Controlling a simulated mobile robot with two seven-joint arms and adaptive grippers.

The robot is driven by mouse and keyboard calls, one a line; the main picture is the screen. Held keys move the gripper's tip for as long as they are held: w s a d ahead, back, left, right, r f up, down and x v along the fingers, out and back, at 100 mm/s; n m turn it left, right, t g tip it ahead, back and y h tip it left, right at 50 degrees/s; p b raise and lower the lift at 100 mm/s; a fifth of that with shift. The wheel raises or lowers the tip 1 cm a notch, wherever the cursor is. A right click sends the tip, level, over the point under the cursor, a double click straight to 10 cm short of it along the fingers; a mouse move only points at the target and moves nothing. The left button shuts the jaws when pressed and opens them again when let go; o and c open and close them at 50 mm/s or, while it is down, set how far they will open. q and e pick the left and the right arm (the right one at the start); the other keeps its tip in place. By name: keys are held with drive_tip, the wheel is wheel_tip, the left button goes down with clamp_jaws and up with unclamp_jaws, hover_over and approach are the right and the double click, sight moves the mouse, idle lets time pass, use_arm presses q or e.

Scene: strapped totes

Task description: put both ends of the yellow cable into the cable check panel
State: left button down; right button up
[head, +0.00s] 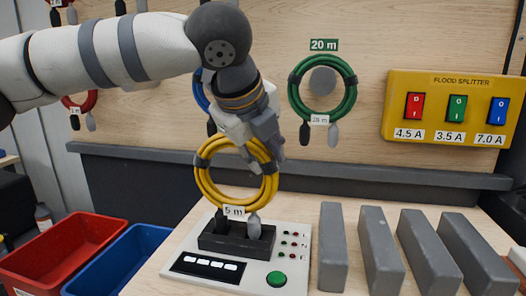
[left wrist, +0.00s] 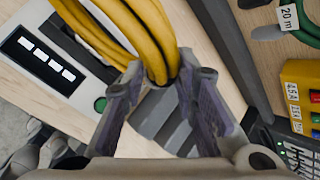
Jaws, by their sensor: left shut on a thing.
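The yellow cable (head: 205,182) is a coil with a "5 m" tag, upright above the cable check panel (head: 205,283). My left gripper (head: 263,157) is shut on the upper right of the coil; the yellow strands (left wrist: 112,38) run between its fingers in the left wrist view. A black plug (head: 221,219) and a grey plug (head: 254,226) hang from the coil's bottom at the panel's black socket block (head: 236,243). Both plugs overlap the block; I cannot tell how deep they sit. The panel also shows in the left wrist view (left wrist: 38,32). My right gripper is out of view.
Several grey blocks (head: 333,247) stand right of the panel. A red tote (head: 50,262) and a blue tote (head: 110,262) are at the lower left. A green "20 m" cable (head: 293,91) hangs on the board behind, left of the yellow flood splitter box (head: 450,85).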

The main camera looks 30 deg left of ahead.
use_arm(q)
drive_tip(key=shift+f, duration=0.75)
idle(0.6)
drive_tip(key=c, duration=1.2)
unclamp_jaws()
drive_tip(key=shift+f, duration=0.1)
drive_tip(key=shift+f, duration=0.1)
drive_tip(key=v, duration=1.2)
